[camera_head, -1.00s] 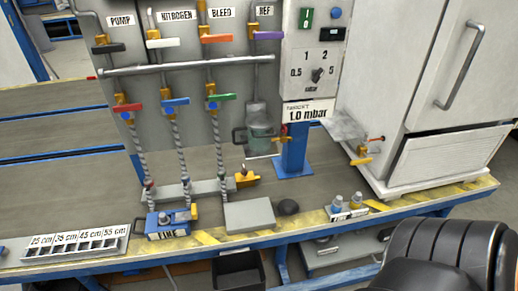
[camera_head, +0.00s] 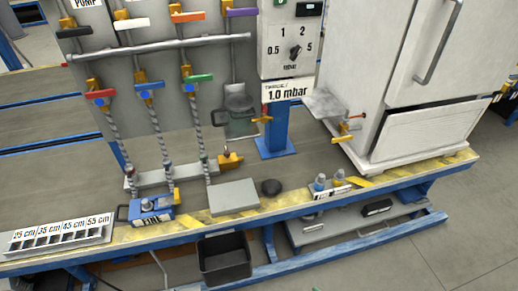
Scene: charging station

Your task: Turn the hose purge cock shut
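Three braided hoses hang from brass valves on the grey panel, with a red handle (camera_head: 99,94), a blue handle (camera_head: 149,85) and a green handle (camera_head: 200,77). Their lower ends meet a grey manifold block (camera_head: 150,180) on the bench. A brass cock (camera_head: 230,159) with a yellow handle sits at the block's right end. Another brass cock (camera_head: 346,133) with red and yellow parts sticks out by the white cabinet. No label marks which one is the hose purge cock. Neither of my grippers shows.
A blue LINE box (camera_head: 151,208), a grey flat plate (camera_head: 234,196) and a dark knob (camera_head: 271,187) stand near the bench's front edge. A labelled slotted rack (camera_head: 60,239) is at left. A black bin (camera_head: 224,258) hangs below. The 1.0 mbar control box (camera_head: 292,45) stands behind.

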